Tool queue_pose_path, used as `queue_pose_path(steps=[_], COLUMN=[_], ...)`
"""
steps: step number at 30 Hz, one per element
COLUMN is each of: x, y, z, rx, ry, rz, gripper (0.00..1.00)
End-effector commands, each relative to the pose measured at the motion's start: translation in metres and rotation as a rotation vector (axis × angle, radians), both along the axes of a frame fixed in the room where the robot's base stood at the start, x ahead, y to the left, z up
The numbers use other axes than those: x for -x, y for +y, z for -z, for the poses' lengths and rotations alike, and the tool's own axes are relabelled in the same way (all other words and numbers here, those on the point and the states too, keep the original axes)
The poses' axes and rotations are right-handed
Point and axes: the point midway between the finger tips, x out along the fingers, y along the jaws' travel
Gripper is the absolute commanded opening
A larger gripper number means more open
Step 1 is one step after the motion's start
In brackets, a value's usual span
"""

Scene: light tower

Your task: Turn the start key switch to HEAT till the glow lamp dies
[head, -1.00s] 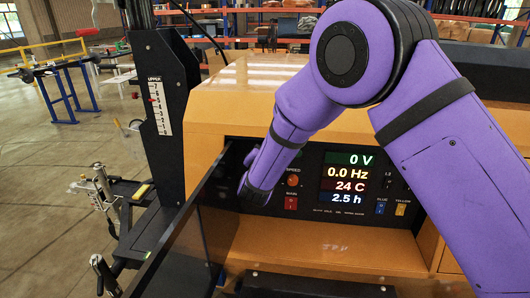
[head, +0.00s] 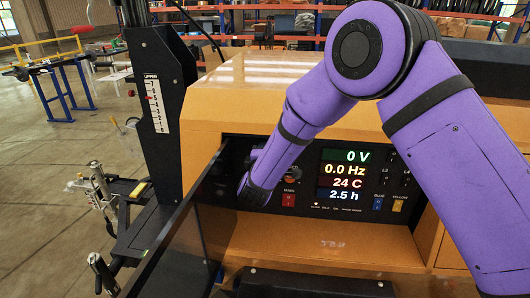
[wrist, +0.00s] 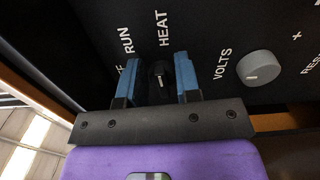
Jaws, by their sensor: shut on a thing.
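The start key switch (wrist: 158,74) is a dark round knob with a pale mark, on the black panel in the wrist view. My gripper (wrist: 157,62) has its two blue fingers on either side of it and is shut on it. The HEAT label (wrist: 163,28) is just above the switch, and the RUN label (wrist: 128,40) is to its left. The pale mark points roughly toward HEAT. In the head view my purple arm hides the switch and fingers. A small glow lamp (head: 317,204) appears lit below the display.
The lit display (head: 345,175) reads 0 V, 0.0 Hz, 24 C and 2.5 h. A grey VOLTS knob (wrist: 257,68) is right of my fingers. A dark open door (head: 180,230) stands close to the left of my arm. A red main switch (head: 289,200) is nearby.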

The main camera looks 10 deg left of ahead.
Motion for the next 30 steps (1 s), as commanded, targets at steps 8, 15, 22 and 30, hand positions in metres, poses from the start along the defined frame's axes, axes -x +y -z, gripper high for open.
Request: queue_pose_path(steps=[8,15,22,30], x=[0.0004,0.0003,0.0004,0.0002], y=[-0.0005,-0.0006,-0.0006,-0.0004], z=[0.0022,0.0025,0.0027,0.0021], rx=[-0.073,-0.086,-0.085,-0.085], ry=[0.006,0.007,0.008,0.007], rz=[0.001,0.001,0.001,0.001], gripper=[0.07,0.07,0.07,0.36])
